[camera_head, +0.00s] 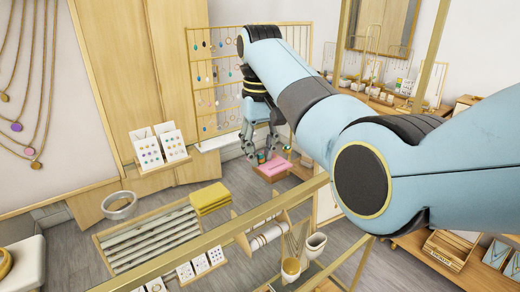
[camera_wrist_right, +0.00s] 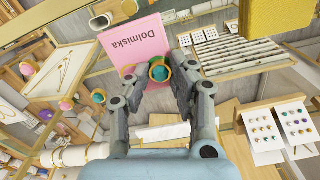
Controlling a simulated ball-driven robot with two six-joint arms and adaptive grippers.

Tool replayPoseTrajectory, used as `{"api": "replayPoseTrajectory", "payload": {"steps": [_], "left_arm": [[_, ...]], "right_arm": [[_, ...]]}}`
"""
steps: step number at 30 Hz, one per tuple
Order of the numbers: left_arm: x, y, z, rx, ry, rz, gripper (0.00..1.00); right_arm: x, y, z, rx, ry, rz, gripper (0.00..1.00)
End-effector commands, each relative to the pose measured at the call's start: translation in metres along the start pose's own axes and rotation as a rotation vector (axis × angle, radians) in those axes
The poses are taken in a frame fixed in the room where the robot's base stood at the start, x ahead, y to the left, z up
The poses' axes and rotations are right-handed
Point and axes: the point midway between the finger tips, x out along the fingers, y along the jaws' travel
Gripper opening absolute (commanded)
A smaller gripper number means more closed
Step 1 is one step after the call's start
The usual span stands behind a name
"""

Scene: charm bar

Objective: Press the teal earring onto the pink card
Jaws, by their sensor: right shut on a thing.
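My right gripper (camera_wrist_right: 158,80) is shut on the teal earring (camera_wrist_right: 160,73), a round teal piece with a gold rim, seen between the fingertips in the right wrist view. The pink card (camera_wrist_right: 133,44), printed "Dolmiska", lies just beyond the fingertips, and the earring overlaps its lower right edge in this view. I cannot tell whether they touch. In the head view my right gripper (camera_head: 262,145) points down over the pink card (camera_head: 275,166), which lies on a small reddish block. My left gripper is not in view.
A slatted tray (camera_head: 150,238), a yellow stack (camera_head: 210,198) and a grey ring-shaped bowl (camera_head: 119,206) are left of the card. An earring rack (camera_head: 215,85) stands behind. A gold rail (camera_head: 200,246) crosses the foreground. Earring cards (camera_wrist_right: 263,130) stand at right in the wrist view.

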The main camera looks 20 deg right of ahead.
Motion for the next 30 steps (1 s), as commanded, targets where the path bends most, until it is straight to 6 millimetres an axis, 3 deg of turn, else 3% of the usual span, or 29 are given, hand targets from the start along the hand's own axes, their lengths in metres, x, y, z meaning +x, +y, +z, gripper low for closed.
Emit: {"api": "replayPoseTrajectory", "payload": {"steps": [11, 12, 17, 24, 28, 30], "left_arm": [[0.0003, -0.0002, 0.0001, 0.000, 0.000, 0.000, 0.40], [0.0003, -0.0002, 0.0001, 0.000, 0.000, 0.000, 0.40], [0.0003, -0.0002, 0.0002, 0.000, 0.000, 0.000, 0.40], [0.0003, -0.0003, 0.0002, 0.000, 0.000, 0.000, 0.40], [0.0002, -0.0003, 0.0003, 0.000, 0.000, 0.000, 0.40], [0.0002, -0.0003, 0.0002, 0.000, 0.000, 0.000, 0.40]], "right_arm": [[0.0036, -0.0002, 0.0021, 0.000, -0.008, 0.000, 0.06], [0.0036, -0.0002, 0.0022, 0.000, -0.008, 0.000, 0.26], [0.0035, -0.0002, 0.0021, 0.000, -0.008, -0.001, 0.46], [0.0027, -0.0001, 0.0016, 0.000, -0.006, 0.000, 0.49], [0.0023, 0.0000, 0.0014, 0.000, -0.005, 0.000, 0.67], [0.0021, 0.0000, 0.0013, 0.000, -0.005, 0.000, 0.70]]}}
